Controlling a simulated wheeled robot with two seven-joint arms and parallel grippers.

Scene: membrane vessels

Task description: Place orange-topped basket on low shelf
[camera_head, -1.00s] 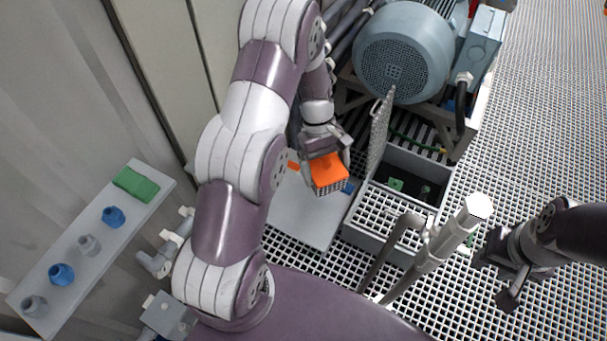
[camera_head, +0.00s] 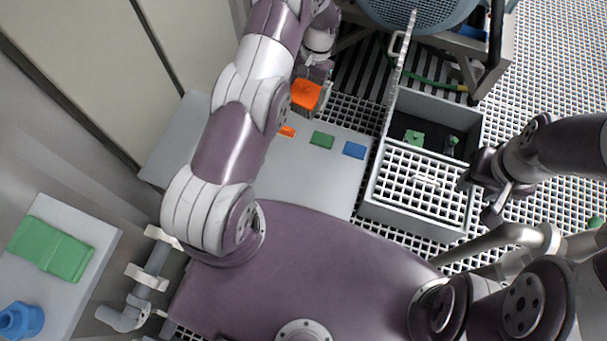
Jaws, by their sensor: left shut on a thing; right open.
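The orange-topped basket (camera_head: 306,95) is a small box with an orange top. My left gripper (camera_head: 318,82) is shut on it and holds it near the far edge of a low grey shelf (camera_head: 330,180); whether it touches anything below I cannot tell. The shelf carries an orange patch (camera_head: 287,131), a green patch (camera_head: 322,140) and a blue patch (camera_head: 354,150). My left arm hides part of the shelf. My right gripper (camera_head: 480,198) is open and empty, beside the right side of the grey grated box.
A motor (camera_head: 420,12) is behind. A grey pipe (camera_head: 500,238) runs at lower right. Another shelf (camera_head: 60,250) holds green and blue items.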

